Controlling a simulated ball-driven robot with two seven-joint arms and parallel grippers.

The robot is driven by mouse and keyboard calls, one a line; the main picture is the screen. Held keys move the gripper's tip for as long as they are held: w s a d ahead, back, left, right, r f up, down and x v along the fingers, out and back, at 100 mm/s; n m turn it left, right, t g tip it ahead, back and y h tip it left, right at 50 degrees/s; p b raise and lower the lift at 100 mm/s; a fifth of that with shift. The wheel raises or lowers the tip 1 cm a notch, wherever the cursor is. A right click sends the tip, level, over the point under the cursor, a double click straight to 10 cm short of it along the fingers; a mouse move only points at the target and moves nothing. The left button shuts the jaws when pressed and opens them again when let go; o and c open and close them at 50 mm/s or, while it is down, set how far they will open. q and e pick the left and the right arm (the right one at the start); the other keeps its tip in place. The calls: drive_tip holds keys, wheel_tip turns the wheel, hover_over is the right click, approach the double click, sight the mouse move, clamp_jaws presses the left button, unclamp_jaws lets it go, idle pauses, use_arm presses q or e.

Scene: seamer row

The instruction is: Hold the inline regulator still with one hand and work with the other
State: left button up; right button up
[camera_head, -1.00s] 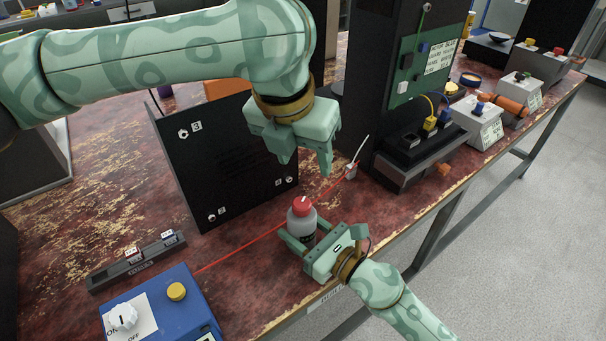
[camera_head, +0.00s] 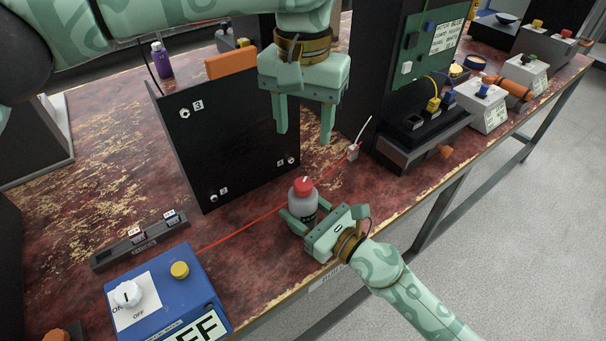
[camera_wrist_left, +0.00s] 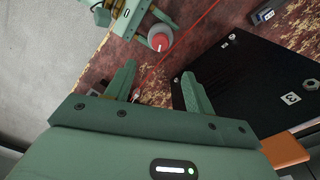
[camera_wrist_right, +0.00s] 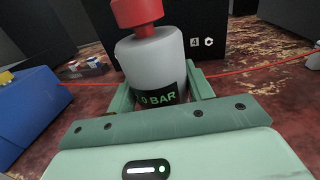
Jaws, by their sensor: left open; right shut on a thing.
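The inline regulator (camera_head: 302,203) is a grey cylinder with a red knob on top, upright near the table's front edge. It also shows in the right wrist view (camera_wrist_right: 152,58), with a dark label ending in "0 BAR". My right gripper (camera_head: 303,224) is shut on its lower body from the front. My left gripper (camera_head: 303,138) is open and empty, above and behind the regulator, in front of the black panel. In the left wrist view the red knob (camera_wrist_left: 160,42) lies beyond the left fingertips, apart from them.
A red line (camera_head: 245,234) runs along the table through the regulator's place to a small fitting (camera_head: 353,152). The black panel (camera_head: 225,150) stands behind. A blue switch box (camera_head: 165,295) is at front left, and a dark box with connectors (camera_head: 420,140) at right.

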sight(303, 182)
use_arm(q)
wheel_tip(303, 182, down, 12)
drive_tip(key=shift+f+n, duration=0.1)
drive_tip(key=shift+n, duration=1.1)
drive_tip(key=c, duration=1)
